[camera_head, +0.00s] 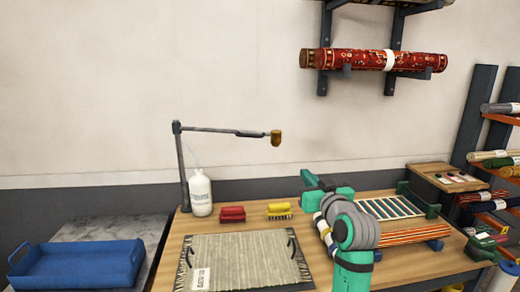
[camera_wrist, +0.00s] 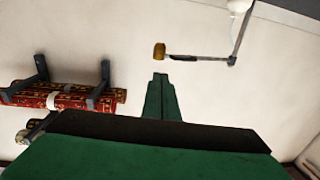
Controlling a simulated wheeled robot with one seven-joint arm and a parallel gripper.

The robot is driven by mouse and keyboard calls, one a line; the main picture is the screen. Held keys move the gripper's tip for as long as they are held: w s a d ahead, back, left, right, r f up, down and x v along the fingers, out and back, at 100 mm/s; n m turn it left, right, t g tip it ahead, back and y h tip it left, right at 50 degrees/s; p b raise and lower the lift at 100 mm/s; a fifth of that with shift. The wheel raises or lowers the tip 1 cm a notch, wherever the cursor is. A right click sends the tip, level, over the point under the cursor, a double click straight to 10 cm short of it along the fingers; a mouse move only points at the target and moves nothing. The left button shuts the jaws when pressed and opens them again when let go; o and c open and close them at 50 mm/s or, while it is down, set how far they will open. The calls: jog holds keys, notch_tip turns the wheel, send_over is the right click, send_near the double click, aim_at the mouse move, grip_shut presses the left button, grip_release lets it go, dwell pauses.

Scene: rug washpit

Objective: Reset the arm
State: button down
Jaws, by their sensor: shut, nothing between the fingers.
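My arm rises at the front right of the workbench (camera_head: 212,222) in the head view, its teal and grey links folded over the bench top. My gripper (camera_head: 307,177) is held above the back of the bench, apart from the things on it. In the wrist view, the dark green fingers of my gripper (camera_wrist: 160,80) lie together, shut and empty. They point towards the pale wall, where a lamp-like arm with a brass-coloured head (camera_wrist: 159,50) shows just beyond them. My arm hides part of the bench's right half.
A white bottle (camera_head: 200,194) stands by the jointed stand (camera_head: 183,165). Red (camera_head: 232,214) and yellow (camera_head: 279,210) brushes and a grey woven mat (camera_head: 240,262) lie on the bench. A blue tray (camera_head: 78,266) is at left; a slatted rack (camera_head: 395,208) is at right. A red rug roll (camera_head: 370,60) hangs above.

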jog(key=s+a+f+m+h, duration=0.1)
jog(key=s+a+f, duration=0.15)
jog(key=f, duration=0.75)
jog(key=s+a+f+m+h, duration=0.15)
jog(key=s+f, duration=0.25)
jog(key=f, duration=0.6)
jog(key=s+a+f+m, duration=0.2)
jog(key=s+f, duration=0.2)
jog(key=f, duration=0.6)
jog(key=s+a+f+h, duration=0.1)
jog(key=s+a+f, duration=0.1)
jog(key=s+f, duration=0.7)
jog(key=s+a+f+g+h, duration=0.1)
jog(key=s+a+f, duration=0.15)
jog(key=s, duration=0.75)
jog(key=s+a+f+g+h, duration=0.1)
jog(key=s+f, duration=0.3)
jog(key=s, duration=0.7)
jog(key=s+a+r+n+y, duration=0.1)
jog(key=s+r, duration=0.1)
jog(key=s, duration=0.6)
jog(key=s+a+r+n, duration=0.1)
jog(key=s+r, duration=0.1)
jog(key=s, duration=0.7)
jog(key=shift+s+a+r+y, duration=0.15)
jog(key=shift+s+r+y, duration=0.15)
jog(key=shift+r+y, duration=0.05)
jog(key=shift+a, duration=0.1)
jog(key=shift+s, duration=0.1)
